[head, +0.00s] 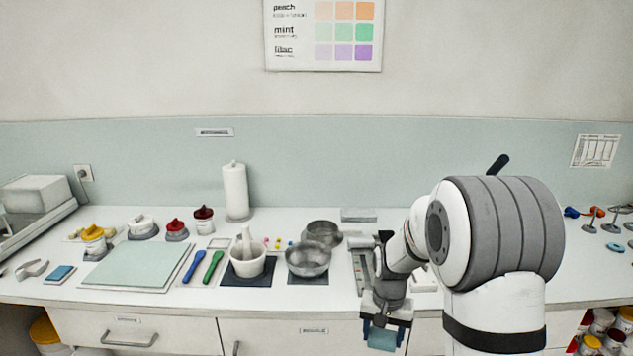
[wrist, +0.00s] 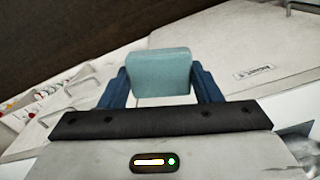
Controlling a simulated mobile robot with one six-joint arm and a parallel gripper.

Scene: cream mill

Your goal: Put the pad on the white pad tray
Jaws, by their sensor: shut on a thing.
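My gripper (head: 384,322) is low in front of the counter's front edge, right of centre in the head view. It is shut on a teal pad (head: 381,339), which hangs below the fingers. In the wrist view the pad (wrist: 159,72) sits between the two blue fingers of my gripper (wrist: 160,84). I cannot clearly pick out the white pad tray; a low white object (head: 426,283) on the counter is partly hidden behind my arm, and I cannot tell whether it is the tray.
The counter holds a blue block (head: 61,274), a pale green board (head: 133,263), blue and green spatulas, a mortar (head: 247,263), metal bowls (head: 308,259) and a paper roll (head: 235,191). Drawers (head: 275,334) lie below the front edge. Lidded jars stand at back left.

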